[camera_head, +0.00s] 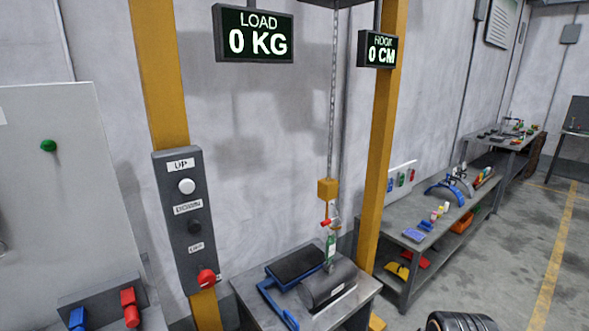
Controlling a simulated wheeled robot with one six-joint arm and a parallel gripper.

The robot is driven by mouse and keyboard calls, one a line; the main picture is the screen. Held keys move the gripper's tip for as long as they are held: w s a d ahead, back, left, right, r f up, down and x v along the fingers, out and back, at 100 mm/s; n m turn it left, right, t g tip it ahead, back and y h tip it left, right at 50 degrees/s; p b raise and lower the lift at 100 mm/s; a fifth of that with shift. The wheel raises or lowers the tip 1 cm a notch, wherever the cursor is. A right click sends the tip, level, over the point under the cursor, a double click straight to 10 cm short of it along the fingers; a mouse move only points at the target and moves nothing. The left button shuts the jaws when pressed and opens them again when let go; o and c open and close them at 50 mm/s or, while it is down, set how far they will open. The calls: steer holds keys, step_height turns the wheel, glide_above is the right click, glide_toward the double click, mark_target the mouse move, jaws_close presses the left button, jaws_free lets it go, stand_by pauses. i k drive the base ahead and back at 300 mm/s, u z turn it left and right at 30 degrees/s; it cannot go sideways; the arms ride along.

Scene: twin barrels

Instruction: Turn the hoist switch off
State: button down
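A dark grey hoist control box (178,240) is fixed to the left yellow post. It carries a white button (187,186) under an "UP" label, and a dark button (195,228) under a second label that seems to read "DOWN". Lower on it is a third small label (195,247), too small to read surely. A red knob (207,277) sits at the bottom of the box. I cannot tell which way any switch is set. My gripper is not in view.
An orange hoist hook block (328,188) hangs on a chain over a grey table (347,292) with a dark cylinder (328,286). Displays read "LOAD 0 KG" (254,34) and "0 CM" (379,49). A white panel (62,180) stands left.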

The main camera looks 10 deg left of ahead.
mark_target(207, 279)
steer(key=u, duration=1.5)
steer(key=i, duration=0.1)
steer(key=u, duration=0.05)
steer(key=k, duration=1.3)
steer(key=u, duration=0.8)
steer(key=i, duration=1.6)
steer(key=z, duration=0.55)
